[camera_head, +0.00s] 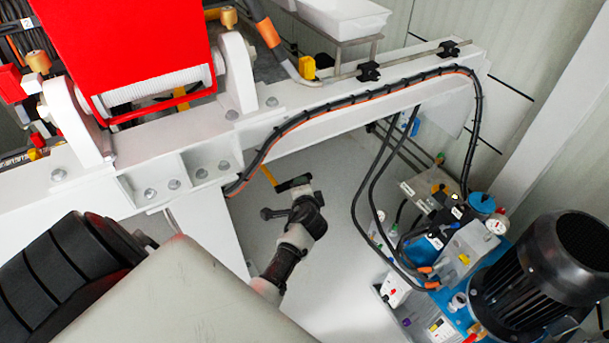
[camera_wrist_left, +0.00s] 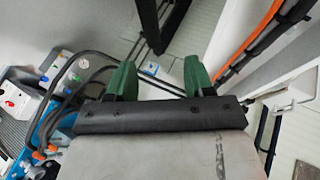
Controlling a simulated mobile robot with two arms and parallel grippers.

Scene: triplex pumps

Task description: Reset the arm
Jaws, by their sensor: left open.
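My left gripper (camera_head: 293,184) is beside and below the white beam in the head view, clear of the hydraulic unit to the right. Its black wrist shows, but its fingers are too small to tell there. In the left wrist view, the left gripper (camera_wrist_left: 160,72) has two green fingers spread apart with nothing between them. My right gripper is not in view.
A white beam (camera_head: 330,118) carries a black and orange cable (camera_head: 370,90). A hydraulic unit with a black motor (camera_head: 545,275) and hanging hoses (camera_head: 362,200) stands right. A red housing (camera_head: 125,45) sits upper left. Grey floor (camera_head: 330,270) lies between.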

